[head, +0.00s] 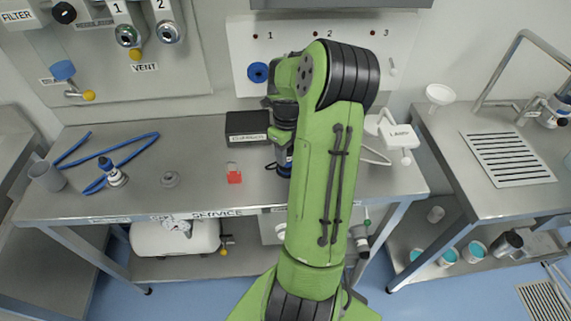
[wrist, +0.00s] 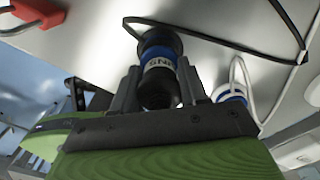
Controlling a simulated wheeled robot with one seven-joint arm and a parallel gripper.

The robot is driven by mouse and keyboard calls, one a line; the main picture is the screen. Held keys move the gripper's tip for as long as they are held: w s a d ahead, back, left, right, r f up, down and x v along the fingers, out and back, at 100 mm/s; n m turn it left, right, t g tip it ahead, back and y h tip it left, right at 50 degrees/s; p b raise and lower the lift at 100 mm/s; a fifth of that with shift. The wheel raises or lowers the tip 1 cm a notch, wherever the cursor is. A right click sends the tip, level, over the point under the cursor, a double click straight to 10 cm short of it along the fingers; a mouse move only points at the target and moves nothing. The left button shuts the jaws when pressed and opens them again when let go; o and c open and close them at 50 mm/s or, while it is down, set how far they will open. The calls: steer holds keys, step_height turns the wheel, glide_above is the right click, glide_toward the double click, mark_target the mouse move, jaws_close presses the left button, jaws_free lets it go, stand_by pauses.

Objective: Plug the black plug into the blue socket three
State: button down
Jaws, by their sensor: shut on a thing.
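The black plug (wrist: 160,88) has a blue band with white lettering. In the wrist view my gripper (wrist: 158,68) has one finger on each side of it and is shut on it. A black cable runs from near it across the bench. In the head view my arm covers most of the gripper and plug, and a blue-banded part (head: 285,163) shows at bench height. The wall socket panel (head: 240,40) carries numbers 1, 2 and 3. A blue socket (head: 258,72) shows under 1. My arm hides the area under 2 and part of that under 3.
On the bench (head: 205,190) are a black box (head: 247,127), a red padlock-like block (head: 234,174), a blue hose (head: 110,153) and a grey cup (head: 47,176). A white device (head: 398,135) stands right of my arm. A sink counter (head: 460,165) stands farther right.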

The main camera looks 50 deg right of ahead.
steer(key=shift+r+p, duration=2.3)
steer(key=shift+r, duration=1)
steer(key=shift+f, duration=0.1)
